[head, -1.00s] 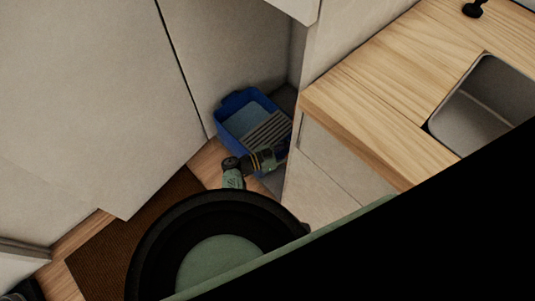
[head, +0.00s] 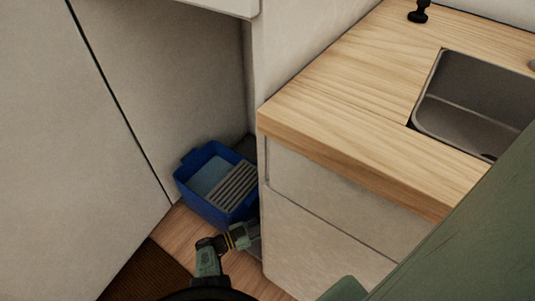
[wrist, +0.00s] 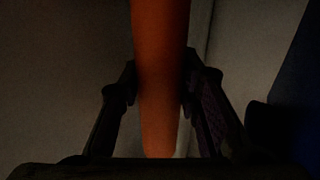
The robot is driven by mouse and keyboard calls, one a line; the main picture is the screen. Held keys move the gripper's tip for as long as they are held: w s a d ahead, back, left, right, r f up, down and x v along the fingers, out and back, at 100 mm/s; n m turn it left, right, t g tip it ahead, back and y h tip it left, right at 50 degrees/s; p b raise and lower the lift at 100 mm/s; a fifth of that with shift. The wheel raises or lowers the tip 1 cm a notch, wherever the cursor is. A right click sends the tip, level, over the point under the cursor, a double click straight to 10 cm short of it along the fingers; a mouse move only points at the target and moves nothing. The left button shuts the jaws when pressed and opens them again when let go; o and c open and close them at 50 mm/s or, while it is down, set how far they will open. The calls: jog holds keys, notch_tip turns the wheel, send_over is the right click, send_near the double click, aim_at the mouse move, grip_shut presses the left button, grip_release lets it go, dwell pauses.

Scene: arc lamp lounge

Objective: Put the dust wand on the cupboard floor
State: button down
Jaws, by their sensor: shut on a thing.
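The dust wand (wrist: 160,60) shows in the wrist view as an orange shaft, upright in the picture, between my two fingers. My gripper (wrist: 160,88) is shut on it. In the head view my wrist reaches toward the cupboard opening beside the counter, and the gripper's end and the wand are hidden by the cabinet side. I cannot tell whether the wand touches the floor.
The blue tub (head: 217,185) with a grey ribbed insert stands in the cupboard, close to my wrist. The cabinet (head: 320,215) under the wooden counter (head: 340,100) stands right of the opening. A brown mat (head: 145,275) lies at the front.

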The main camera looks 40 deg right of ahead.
jog(key=shift+f+b, duration=2.05)
jog(key=shift+f, duration=0.2)
jog(key=shift+f+b, duration=0.25)
jog(key=shift+b, duration=0.05)
jog(key=c, duration=1.2)
grip_release()
jog(key=shift+r, duration=0.1)
jog(key=shift+r+p, duration=0.2)
jog(key=shift+p, duration=0.2)
jog(key=a, duration=0.4)
jog(key=w+a+b, duration=0.1)
jog(key=a, duration=0.3)
jog(key=w+a, duration=0.1)
jog(key=a, duration=0.2)
jog(key=shift+w+a, duration=0.15)
jog(key=shift+a, duration=0.25)
